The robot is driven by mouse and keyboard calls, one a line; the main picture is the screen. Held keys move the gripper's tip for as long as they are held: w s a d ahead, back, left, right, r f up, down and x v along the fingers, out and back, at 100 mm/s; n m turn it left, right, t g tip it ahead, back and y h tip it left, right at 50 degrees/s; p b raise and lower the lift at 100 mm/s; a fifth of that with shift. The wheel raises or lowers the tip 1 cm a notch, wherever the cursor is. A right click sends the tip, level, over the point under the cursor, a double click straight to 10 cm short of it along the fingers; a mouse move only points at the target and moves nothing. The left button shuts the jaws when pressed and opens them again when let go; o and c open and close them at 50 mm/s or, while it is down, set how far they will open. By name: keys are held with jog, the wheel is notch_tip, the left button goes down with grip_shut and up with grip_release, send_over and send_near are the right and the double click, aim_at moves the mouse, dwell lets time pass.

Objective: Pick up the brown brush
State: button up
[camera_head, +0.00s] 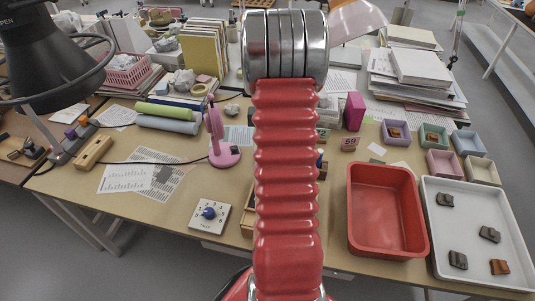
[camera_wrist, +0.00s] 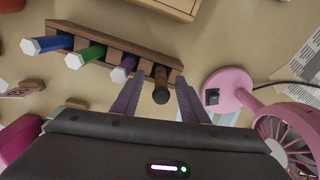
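In the wrist view, the brown brush (camera_wrist: 161,84) stands in the right end slot of a wooden rack (camera_wrist: 100,38), its dark rounded end toward the camera. Blue (camera_wrist: 48,43), green (camera_wrist: 87,55) and purple (camera_wrist: 124,69) handles with white hexagonal ends stand in the same rack to its left. My gripper (camera_wrist: 158,88) is open, with one finger on each side of the brown brush. Gaps show between the fingers and the brush, so it appears not gripped. In the head view, my red arm hides the gripper and the brush.
A pink fan (camera_wrist: 232,92) stands close to the right of the gripper in the wrist view. In the head view, a red basin (camera_head: 388,168) and a white tray (camera_head: 436,262) with several sherds lie right of my arm. A white dial box (camera_head: 209,216) is left.

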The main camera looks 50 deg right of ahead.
notch_tip(320, 180, down, 2)
jog(key=shift+f, duration=0.1)
dwell(0.5)
grip_shut()
